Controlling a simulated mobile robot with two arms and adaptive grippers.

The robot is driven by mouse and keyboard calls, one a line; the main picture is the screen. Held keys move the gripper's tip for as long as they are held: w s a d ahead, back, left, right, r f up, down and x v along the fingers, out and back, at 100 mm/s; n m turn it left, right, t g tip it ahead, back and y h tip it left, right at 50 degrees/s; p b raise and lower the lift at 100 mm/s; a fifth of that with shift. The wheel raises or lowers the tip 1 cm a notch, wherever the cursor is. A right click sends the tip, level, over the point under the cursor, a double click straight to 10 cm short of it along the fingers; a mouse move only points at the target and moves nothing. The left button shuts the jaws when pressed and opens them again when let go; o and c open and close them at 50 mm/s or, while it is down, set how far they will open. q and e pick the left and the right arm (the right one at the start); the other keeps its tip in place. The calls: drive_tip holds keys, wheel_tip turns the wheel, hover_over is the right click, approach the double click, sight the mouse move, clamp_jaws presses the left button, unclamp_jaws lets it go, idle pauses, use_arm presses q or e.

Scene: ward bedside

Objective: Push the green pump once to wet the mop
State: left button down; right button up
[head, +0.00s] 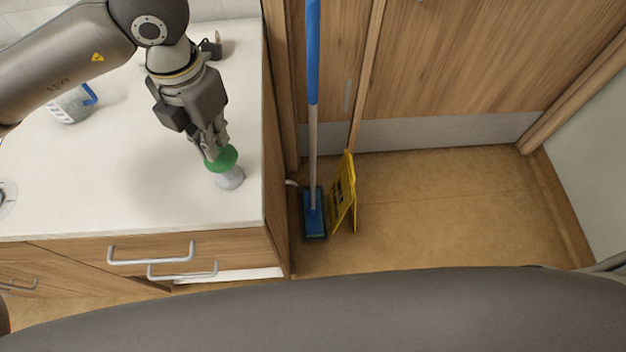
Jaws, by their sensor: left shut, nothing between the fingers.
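The green pump (225,158) is a round green top on a short pale grey-white base (231,180). It stands on the white counter near its right front corner. My left gripper (212,153) is shut and points down at the pump, with its fingertips at the green top's upper left side; I cannot tell whether they press on it. The mop (313,130) stands upright on the floor right of the counter, with a blue and grey pole and a blue flat head (314,213). My right gripper is not in view.
A yellow floor sign (344,192) stands right beside the mop head. A pale container with a blue part (72,106) is on the white counter (150,205) at the left. A small dark object (211,46) lies at the back. The floor (450,210) at the right is clear.

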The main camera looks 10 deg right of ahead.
use_arm(q)
wheel_tip(320, 180, up, 6)
drive_tip(key=shift+p, duration=1.15)
